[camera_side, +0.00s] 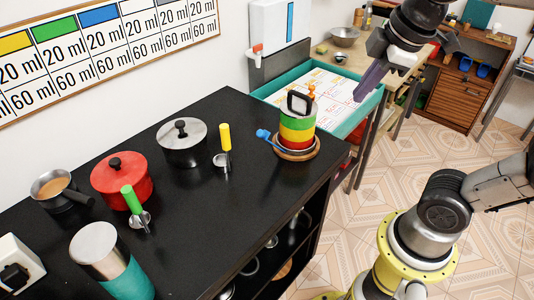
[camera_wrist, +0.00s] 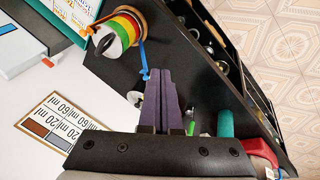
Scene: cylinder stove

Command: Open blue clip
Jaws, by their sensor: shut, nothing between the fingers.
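The blue clip (camera_side: 265,135) is at the left side of the striped cylinder (camera_side: 296,128), low down near its round wooden base, in the side view. In the wrist view the blue clip (camera_wrist: 145,62) shows as a thin blue piece just beyond my fingertips. Whether the clip is latched is too small to tell. My gripper (camera_side: 361,96) has purple fingers. They are shut and empty, up and to the right of the cylinder, apart from the clip. The fingers (camera_wrist: 160,73) also show in the wrist view, pressed together.
An orange clip (camera_side: 311,92) is on the cylinder's far side. The black counter (camera_side: 240,190) also holds a black pot (camera_side: 182,150), a red pot (camera_side: 122,182), and yellow-handled (camera_side: 225,138) and green-handled (camera_side: 131,198) tools. A teal-edged tray (camera_side: 368,112) stands behind the cylinder.

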